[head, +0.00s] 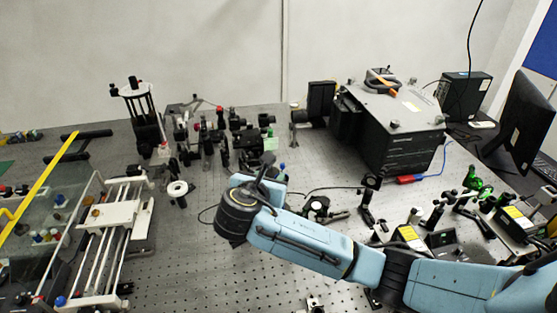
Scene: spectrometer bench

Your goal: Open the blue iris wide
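My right arm reaches in from the lower right across the bench. Its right gripper (264,168) is small and dark, beyond the wrist, over the middle of the bench. The wrist partly hides it, and I cannot see whether its fingers are apart. A small post with a blue top (282,168) stands just right of the gripper in the picture. It may be the blue iris, but it is too small to tell, and I cannot see its opening or whether the gripper touches it. My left gripper is not in view.
The perforated optical table (190,260) has free room at the front middle. Clustered optics (220,140) stand at the back. A large black box (400,140) is at the back right, a rail stage (115,215) at the left. Small mounts (367,200) stand near my arm.

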